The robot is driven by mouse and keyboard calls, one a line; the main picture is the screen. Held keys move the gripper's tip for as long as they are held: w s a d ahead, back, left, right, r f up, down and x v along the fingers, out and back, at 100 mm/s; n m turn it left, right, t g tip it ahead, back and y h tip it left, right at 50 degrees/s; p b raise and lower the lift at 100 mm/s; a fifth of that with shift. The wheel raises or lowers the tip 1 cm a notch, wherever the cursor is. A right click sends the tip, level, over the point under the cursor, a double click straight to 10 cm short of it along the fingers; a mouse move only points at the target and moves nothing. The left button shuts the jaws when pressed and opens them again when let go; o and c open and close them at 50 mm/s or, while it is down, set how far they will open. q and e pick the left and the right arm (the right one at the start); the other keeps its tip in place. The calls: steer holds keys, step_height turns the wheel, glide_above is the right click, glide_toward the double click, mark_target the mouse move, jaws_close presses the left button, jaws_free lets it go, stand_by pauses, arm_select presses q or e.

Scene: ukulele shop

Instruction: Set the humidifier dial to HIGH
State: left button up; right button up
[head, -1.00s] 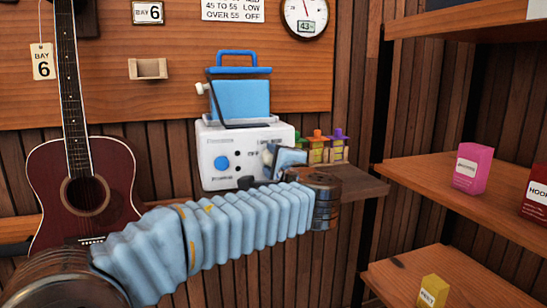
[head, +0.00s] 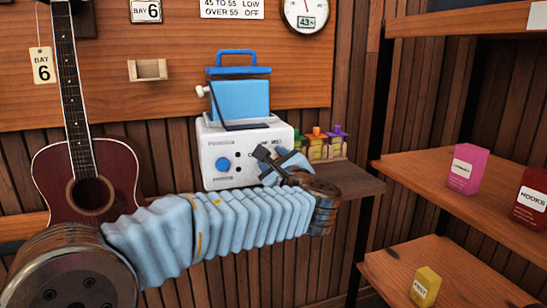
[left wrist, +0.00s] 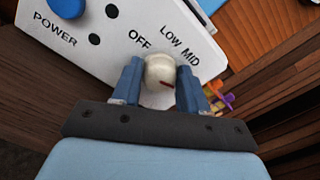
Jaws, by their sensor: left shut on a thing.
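The humidifier (head: 215,178) is a white box with a blue tank and handle on top, on a wooden ledge. Its white front also shows in the left wrist view (left wrist: 135,18), with OFF, LOW and MID printed around a round cream dial (left wrist: 158,68). A HIGH label is not visible. A red mark shows low on the dial's right side, away from OFF. My left gripper (left wrist: 160,85) has its two blue fingers shut on the dial, one on each side. In the head view my left gripper (head: 280,165) covers the dial. My right gripper is not in view.
A blue POWER button (left wrist: 67,6) is left of the dial. Small bottles with coloured caps (head: 325,145) stand on the ledge (head: 350,182) just right of the humidifier. A guitar (head: 85,190) hangs at left. Shelves (head: 440,185) with small boxes are at right.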

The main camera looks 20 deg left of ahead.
arm_select(q)
steer(key=shift+f+m, duration=0.15)
steer(key=shift+m, duration=0.25)
steer(key=o, duration=1)
steer(key=shift+o, duration=0.2)
steer(key=b+v, duration=0.2)
steer(key=v, duration=1.2)
steer(key=shift+w, duration=0.1)
